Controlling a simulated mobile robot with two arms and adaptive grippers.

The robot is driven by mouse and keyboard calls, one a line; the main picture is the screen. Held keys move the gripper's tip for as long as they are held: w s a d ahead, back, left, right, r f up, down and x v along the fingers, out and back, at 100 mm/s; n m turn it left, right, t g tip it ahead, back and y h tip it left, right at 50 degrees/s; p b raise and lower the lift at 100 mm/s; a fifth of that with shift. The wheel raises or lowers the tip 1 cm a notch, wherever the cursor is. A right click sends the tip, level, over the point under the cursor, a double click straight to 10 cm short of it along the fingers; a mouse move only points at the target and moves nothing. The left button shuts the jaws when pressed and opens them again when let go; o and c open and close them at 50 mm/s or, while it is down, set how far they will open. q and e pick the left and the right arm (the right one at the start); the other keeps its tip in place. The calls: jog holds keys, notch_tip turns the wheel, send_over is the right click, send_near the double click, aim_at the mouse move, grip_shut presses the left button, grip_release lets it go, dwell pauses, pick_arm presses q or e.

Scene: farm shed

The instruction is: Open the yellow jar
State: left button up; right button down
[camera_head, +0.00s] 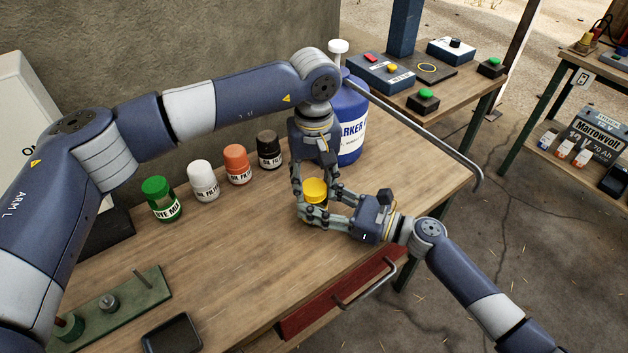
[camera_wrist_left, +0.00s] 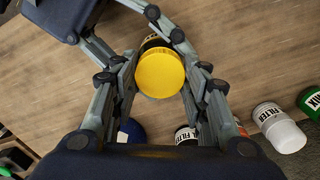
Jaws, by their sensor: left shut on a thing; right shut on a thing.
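The yellow jar (camera_head: 314,191) stands upright on the wooden table, its round yellow lid on top. In the left wrist view the lid (camera_wrist_left: 160,73) sits between my left fingers. My left gripper (camera_head: 312,182) reaches down from above and is shut on the lid. My right gripper (camera_head: 314,212) comes in from the right and is shut around the jar's body, low down. The fingers hide most of the body. The lid appears seated on the jar; whether it is loose cannot be told.
A green jar (camera_head: 161,199), white jar (camera_head: 203,181), orange jar (camera_head: 237,164) and black jar (camera_head: 269,149) stand in a row to the left. A large blue bottle (camera_head: 350,117) stands behind my left gripper. A black tray (camera_head: 172,335) and green rack (camera_head: 113,308) lie at front left.

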pick_arm(q)
jog(key=n, duration=0.7)
jog(key=shift+n, duration=0.3)
pick_arm(e)
jog(key=shift+f, duration=0.1)
pick_arm(q)
jog(key=n, duration=1)
jog(key=shift+n, duration=0.4)
jog(key=n, duration=1)
jog(key=shift+n, duration=0.4)
jog(key=n, duration=1)
jog(key=shift+n, duration=0.4)
jog(key=n, duration=0.5)
jog(key=shift+r+n, duration=0.1)
jog(key=shift+n, duration=0.2)
